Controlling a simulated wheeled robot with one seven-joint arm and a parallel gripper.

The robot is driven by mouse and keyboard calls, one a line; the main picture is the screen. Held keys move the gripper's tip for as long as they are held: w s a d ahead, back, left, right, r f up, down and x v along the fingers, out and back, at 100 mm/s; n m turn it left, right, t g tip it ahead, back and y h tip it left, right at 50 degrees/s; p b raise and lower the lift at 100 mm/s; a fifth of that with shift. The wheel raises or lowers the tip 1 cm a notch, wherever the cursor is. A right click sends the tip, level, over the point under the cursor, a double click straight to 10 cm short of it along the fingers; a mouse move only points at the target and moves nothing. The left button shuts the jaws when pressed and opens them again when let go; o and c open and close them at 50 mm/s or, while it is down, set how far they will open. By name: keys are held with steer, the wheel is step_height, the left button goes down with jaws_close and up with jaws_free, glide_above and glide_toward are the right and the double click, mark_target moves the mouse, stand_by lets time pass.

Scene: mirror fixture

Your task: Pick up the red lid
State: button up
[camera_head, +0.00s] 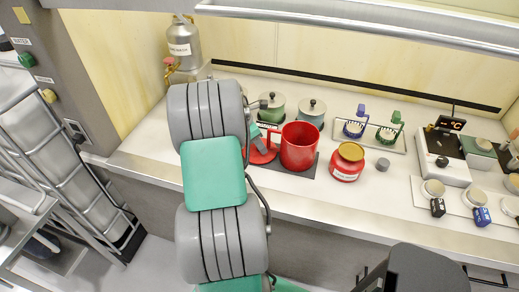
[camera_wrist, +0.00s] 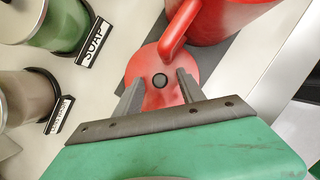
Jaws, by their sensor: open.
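The red lid (camera_wrist: 151,62) is a flat red disc with a dark round knob (camera_wrist: 160,80) at its middle. In the wrist view it lies on the dark mat, beside the red pot. My gripper (camera_wrist: 160,85) is open, with its two grey fingers over the lid and the knob showing between their tips. I cannot tell whether the fingers touch the lid. In the head view the red lid (camera_head: 262,153) is partly hidden by my arm and gripper (camera_head: 262,140). The red pot (camera_head: 299,147) stands to its right; its handle reaches over the lid's edge in the wrist view.
A green canister (camera_wrist: 50,25) labelled SOAP and a grey one (camera_wrist: 28,97) stand left of the lid in the wrist view. In the head view a red jar (camera_head: 346,163) with a yellow-rimmed top stands right of the pot. Brush trays and a scale are farther right.

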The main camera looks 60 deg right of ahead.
steer(key=shift+d+f, duration=0.1)
steer(key=shift+f, duration=0.2)
jaws_close()
stand_by(0.5)
